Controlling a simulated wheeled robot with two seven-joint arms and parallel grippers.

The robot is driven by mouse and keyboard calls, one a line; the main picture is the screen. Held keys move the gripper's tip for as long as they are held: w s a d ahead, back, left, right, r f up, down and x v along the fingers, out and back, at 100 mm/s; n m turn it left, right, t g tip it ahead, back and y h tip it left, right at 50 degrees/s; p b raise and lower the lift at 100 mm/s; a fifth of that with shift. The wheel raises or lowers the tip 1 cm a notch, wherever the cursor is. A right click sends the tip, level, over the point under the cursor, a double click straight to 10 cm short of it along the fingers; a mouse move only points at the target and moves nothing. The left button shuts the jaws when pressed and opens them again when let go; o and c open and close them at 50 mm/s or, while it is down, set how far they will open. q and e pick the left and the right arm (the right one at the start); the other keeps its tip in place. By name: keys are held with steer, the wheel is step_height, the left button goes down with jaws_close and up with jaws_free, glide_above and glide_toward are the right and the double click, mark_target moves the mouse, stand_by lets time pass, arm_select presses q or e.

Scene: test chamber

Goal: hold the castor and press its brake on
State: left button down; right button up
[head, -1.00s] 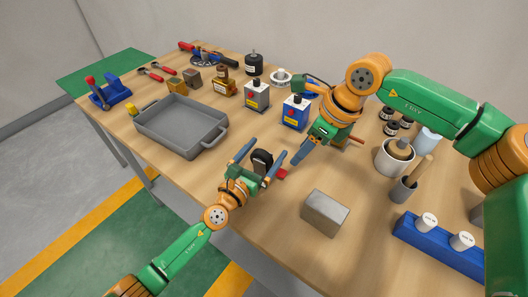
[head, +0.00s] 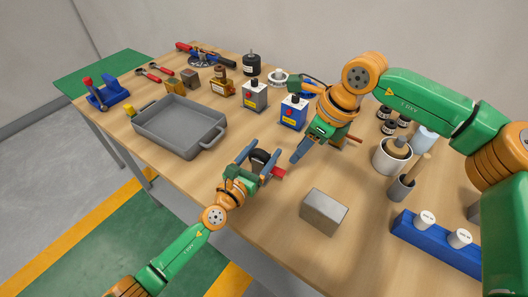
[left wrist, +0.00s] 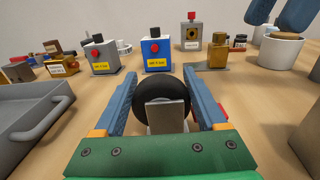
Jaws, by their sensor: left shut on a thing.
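The castor (head: 260,156) stands on the table with a dark wheel and a red brake pedal (head: 279,172) on its right side. My left gripper (head: 264,151) is shut on it, one blue finger on each side. In the left wrist view the black wheel (left wrist: 160,92) and a grey plate (left wrist: 166,116) lie between the fingers, and a bit of the red pedal (left wrist: 223,111) shows past the right finger. My right gripper (head: 296,157) hangs above the table to the right of the castor, apart from it, with its fingers seeming close together and empty.
A grey tray (head: 150,142) lies left of the castor, and a metal block (head: 324,212) stands to its right, near the front edge. Blue (head: 294,113) and grey (head: 255,96) button boxes stand behind. A white pot (head: 383,161) and blue rack (head: 410,236) are at right.

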steer(key=shift+a+r+n+h, duration=0.3)
steer(key=shift+a+n, duration=0.05)
steer(key=shift+n, duration=0.65)
steer(key=c, duration=0.3)
arm_select(q)
steer(key=shift+d, duration=0.1)
arm_select(e)
steer(key=n, duration=0.2)
steer(key=a+r+n+h, duration=0.1)
steer(key=n, duration=0.2)
steer(key=a+r+n+h, duration=0.1)
steer(key=n, duration=0.1)
steer(key=shift+a+r+n, duration=0.1)
steer(key=shift+a+n, duration=0.1)
steer(key=shift+n, duration=0.1)
jaws_close()
steer(key=r+n+h, duration=0.1)
steer(key=n, duration=0.1)
steer(key=a+r+n+h, duration=0.1)
steer(key=n, duration=0.2)
steer(key=s+a+r+n+t, duration=0.1)
steer(key=n, duration=0.2)
steer(key=shift+s+a+h, duration=0.1)
steer(key=shift+a+h, duration=0.05)
steer(key=shift+h, duration=0.25)
glide_toward(282, 172)
steer(key=x, duration=0.5)
steer(key=shift+f, duration=0.1)
steer(key=shift+w+f, duration=0.2)
steer(key=shift+f, duration=0.45)
